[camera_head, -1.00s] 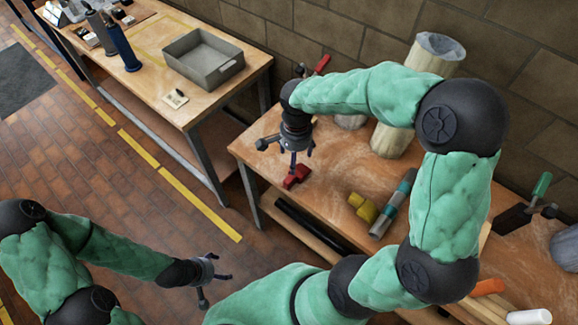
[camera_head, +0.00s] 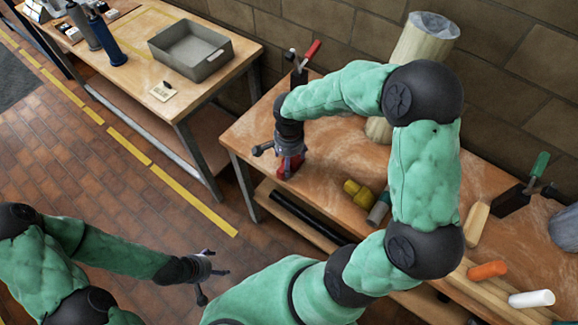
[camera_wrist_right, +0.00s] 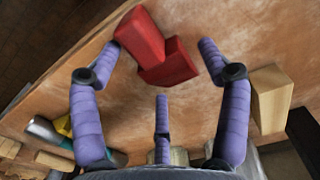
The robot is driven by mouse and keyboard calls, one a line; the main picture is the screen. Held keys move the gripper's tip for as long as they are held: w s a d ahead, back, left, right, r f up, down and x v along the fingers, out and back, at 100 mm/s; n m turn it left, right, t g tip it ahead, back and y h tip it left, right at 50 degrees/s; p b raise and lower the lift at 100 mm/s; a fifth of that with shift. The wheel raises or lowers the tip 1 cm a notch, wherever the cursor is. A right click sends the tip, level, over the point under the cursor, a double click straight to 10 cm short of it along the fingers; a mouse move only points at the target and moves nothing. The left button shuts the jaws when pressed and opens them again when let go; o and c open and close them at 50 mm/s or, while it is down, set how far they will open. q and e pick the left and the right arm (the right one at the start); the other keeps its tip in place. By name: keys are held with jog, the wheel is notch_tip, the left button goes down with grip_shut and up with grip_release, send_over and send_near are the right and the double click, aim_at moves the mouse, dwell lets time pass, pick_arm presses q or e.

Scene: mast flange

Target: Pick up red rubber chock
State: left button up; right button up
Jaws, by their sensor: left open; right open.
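The red rubber chock (camera_head: 284,171) is on the wooden bench near its left end, partly hidden by my right gripper (camera_head: 290,157). In the right wrist view the chock (camera_wrist_right: 168,62) looks like red blocks, one stepped against the other, between the tips of two spread purple fingers of my right gripper (camera_wrist_right: 162,66). That gripper is open and holds nothing. The left fingertip looks very close to the chock; I cannot tell if it touches. My left gripper (camera_head: 208,268) is open and empty, over the brick floor away from the bench.
A yellow block (camera_head: 358,192) and a grey cylinder (camera_head: 379,208) lie to the right on the bench. A red-handled clamp (camera_head: 303,62) and a pale column (camera_head: 418,50) stand behind. A grey tray (camera_head: 190,50) sits on the other table. My right arm hides mid-bench.

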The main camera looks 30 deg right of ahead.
jog(key=shift+f, duration=0.45)
jog(key=c, duration=1.2)
jog(key=shift+s, duration=0.1)
jog(key=shift+c, duration=0.2)
jog(key=shift+s+a+f, duration=0.1)
